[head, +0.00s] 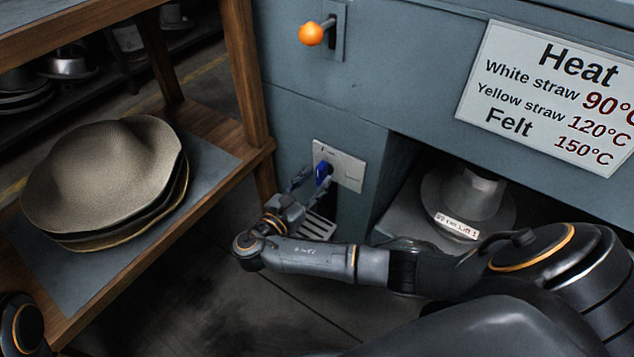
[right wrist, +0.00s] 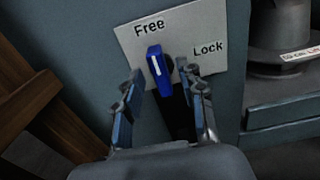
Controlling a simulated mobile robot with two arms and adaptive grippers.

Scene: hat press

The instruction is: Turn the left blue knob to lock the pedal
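The blue knob (head: 323,173) sits on a pale plate (head: 345,170) low on the left of the grey-blue machine. In the right wrist view the knob (right wrist: 159,72) stands nearly upright, its white mark by the word Free; the word Lock is to the right on the plate (right wrist: 190,35). My right gripper (right wrist: 165,85) is open, with one finger on each side of the knob and gaps visible. It also shows in the head view (head: 309,177) at the plate. The pedal cannot be made out for sure. My left gripper is not in view.
A wooden shelf (head: 150,255) with stacked felt hats (head: 105,180) stands at the left. An orange-balled lever (head: 311,33) sticks out above the plate. A recess right of the plate holds a grey hat form (head: 468,195).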

